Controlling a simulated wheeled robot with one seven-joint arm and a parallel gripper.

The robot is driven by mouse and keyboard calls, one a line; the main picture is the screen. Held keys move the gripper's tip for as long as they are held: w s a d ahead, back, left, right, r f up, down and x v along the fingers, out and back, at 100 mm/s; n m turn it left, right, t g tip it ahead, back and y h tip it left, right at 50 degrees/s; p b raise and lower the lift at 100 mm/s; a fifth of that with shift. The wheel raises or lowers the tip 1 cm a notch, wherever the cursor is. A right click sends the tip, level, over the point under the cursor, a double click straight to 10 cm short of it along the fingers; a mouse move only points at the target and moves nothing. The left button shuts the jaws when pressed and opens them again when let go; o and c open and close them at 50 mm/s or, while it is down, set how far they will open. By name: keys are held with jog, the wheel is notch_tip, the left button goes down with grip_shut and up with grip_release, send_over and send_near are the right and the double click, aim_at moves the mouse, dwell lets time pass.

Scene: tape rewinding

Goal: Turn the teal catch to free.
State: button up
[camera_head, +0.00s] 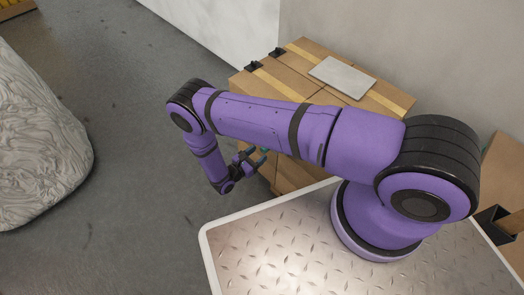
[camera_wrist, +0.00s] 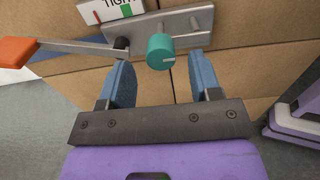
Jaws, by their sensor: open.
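In the head view a small bit of teal (camera_head: 264,150) shows just beyond my gripper (camera_head: 252,158). In the wrist view my gripper (camera_wrist: 160,62) is open, its two blue fingers pointing at the plate with the teal catch between and slightly beyond their tips. The fingers appear clear of the catch on both sides. Neither finger holds anything.
A grey lever with an orange handle (camera_wrist: 16,51) extends left from the plate. A label reading TIGHT (camera_wrist: 118,8) with a green mark sits above. Cardboard boxes (camera_head: 290,75) carry a grey panel (camera_head: 342,77).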

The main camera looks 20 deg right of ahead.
jog(key=x, duration=0.3)
jog(key=c, duration=0.9)
jog(key=shift+c, duration=0.2)
